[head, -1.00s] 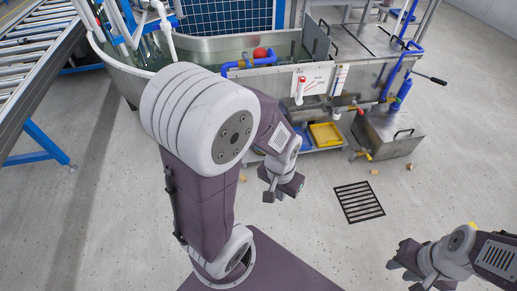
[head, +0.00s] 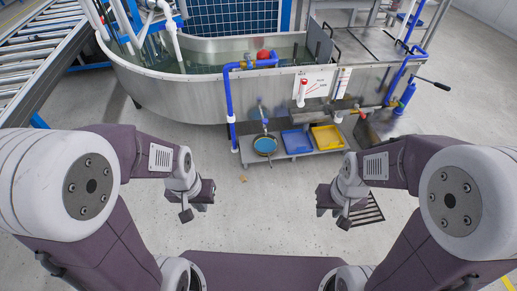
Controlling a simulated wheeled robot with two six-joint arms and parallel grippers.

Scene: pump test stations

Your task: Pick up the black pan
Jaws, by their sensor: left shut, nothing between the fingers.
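The black pan (head: 265,145) is a small round pan with a dark rim and a bluish inside. It sits at the left end of the low grey shelf (head: 301,152) in front of the tank. My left gripper (head: 197,206) is shut and empty, in front of the pan and to its left, well apart from it. My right gripper (head: 333,211) is in front of the pan and to its right, also apart from it. Its fingers are too small and dark to tell open from shut.
A blue tray (head: 297,141) and a yellow tray (head: 327,138) stand on the shelf right of the pan. A blue pipe (head: 230,105) runs down beside it. The steel tank (head: 180,98) is behind. A floor grate (head: 368,211) lies right; the floor between my grippers is clear.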

